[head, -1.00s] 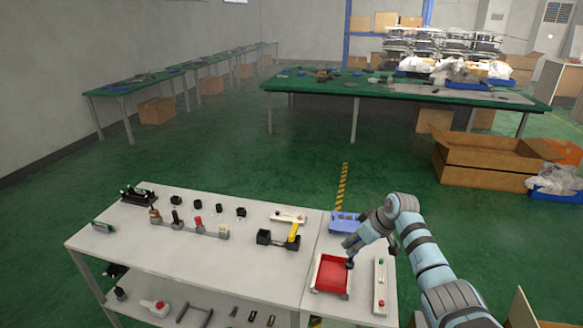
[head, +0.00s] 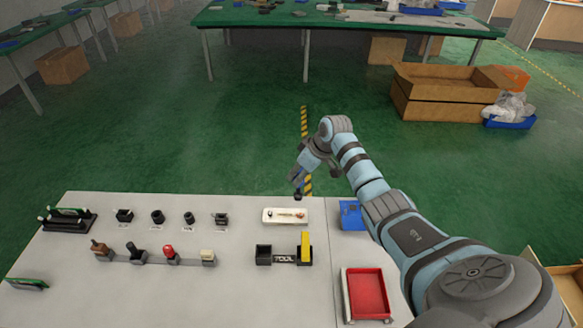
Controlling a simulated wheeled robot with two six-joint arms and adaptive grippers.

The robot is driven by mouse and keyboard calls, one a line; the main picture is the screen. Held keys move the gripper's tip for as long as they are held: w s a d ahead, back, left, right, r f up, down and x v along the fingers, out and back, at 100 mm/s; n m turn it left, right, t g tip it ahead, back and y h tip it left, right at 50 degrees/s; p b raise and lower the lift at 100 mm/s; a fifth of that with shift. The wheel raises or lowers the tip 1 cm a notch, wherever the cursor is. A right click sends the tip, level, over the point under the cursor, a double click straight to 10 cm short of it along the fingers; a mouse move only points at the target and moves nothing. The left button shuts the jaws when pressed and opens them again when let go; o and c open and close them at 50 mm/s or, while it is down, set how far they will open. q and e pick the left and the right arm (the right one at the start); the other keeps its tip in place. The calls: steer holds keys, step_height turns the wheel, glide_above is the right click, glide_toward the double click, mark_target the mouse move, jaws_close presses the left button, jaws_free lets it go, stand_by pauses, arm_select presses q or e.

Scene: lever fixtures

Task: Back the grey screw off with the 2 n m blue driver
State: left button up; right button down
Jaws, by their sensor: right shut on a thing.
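My right gripper (head: 299,179) hangs above the back of the white bench, beyond a pale plate (head: 266,222). It is shut on a small dark thing (head: 298,196), mostly hidden by the fingers; I cannot tell whether this is the blue driver. The pale plate carries a small dark-topped part and an orange-brown part, too small to identify as the grey screw. A black holder marked TOOL (head: 264,255) sits in front of the plate, with a yellow block-shaped thing (head: 305,246) at its right end. My left gripper is out of view.
A blue tray (head: 350,214) is partly hidden by my right arm. A red tray (head: 367,293) lies at the front right. Several black fixtures (head: 157,217) and a row of levers (head: 169,256) fill the left. Bare bench lies in front of the TOOL holder.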

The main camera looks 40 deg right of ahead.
mark_target(301, 186)
steer(key=f+b, duration=0.1)
steer(key=f, duration=0.1)
steer(key=s+f+b, duration=0.1)
steer(key=f+b, duration=0.1)
steer(key=shift+f, duration=0.35)
steer(key=shift+s+f+b, duration=0.15)
steer(key=shift+b, duration=0.25)
steer(key=shift+s+r, duration=0.25)
steer(key=shift+s, duration=0.15)
steer(key=c, duration=1.9)
jaws_free()
steer(key=shift+w, duration=0.1)
steer(key=shift+c, duration=0.2)
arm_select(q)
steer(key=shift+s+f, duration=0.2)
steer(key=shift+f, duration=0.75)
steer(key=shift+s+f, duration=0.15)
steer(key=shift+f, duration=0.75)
arm_select(e)
steer(key=shift+w+f, duration=0.1)
steer(key=shift+w, duration=0.05)
jaws_close()
